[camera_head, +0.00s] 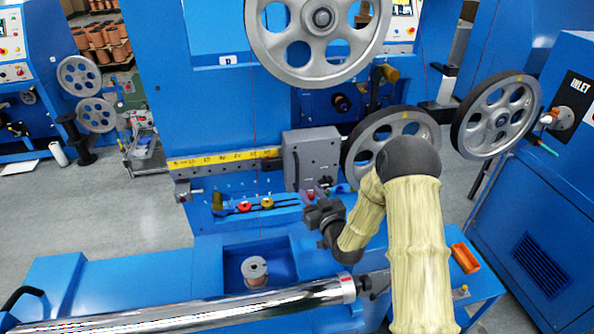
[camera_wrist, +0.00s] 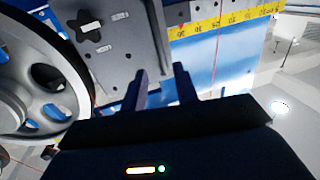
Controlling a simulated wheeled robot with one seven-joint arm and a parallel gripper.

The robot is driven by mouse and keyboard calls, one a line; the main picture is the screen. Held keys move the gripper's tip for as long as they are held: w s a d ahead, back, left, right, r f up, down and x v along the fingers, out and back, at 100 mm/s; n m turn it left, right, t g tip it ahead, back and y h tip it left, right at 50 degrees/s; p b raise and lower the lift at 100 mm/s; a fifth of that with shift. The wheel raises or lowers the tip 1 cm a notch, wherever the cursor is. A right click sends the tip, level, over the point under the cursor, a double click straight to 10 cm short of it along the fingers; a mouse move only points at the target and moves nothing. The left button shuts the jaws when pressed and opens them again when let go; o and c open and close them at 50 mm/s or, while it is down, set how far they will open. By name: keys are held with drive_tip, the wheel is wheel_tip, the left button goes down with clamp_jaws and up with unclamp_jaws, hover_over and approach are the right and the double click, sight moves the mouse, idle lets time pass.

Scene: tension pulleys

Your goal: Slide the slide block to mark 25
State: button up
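The slide block (camera_head: 312,158) is a grey plate-like block on the rail of the big blue machine, at the right end of a yellow scale (camera_head: 225,158). In the wrist view the slide block (camera_wrist: 125,50) fills the upper left, with a black star knob (camera_wrist: 88,25) on it. The yellow scale (camera_wrist: 225,32) runs to the right, its numbers upside down. My gripper (camera_head: 316,207) is below the block in the head view. In the wrist view its fingers (camera_wrist: 163,80) are apart, with nothing held between them; contact with the block cannot be told.
A large spoked wheel (camera_head: 318,30) hangs above the block, and another (camera_head: 385,145) stands close to its right, also at left in the wrist view (camera_wrist: 30,90). A shiny roller (camera_head: 200,312) lies in front.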

sight(298, 175)
drive_tip(key=p+x, duration=0.3)
drive_tip(key=x, duration=0.7)
drive_tip(key=shift+w+a+p, duration=0.1)
drive_tip(key=shift+p, duration=0.2)
clamp_jaws()
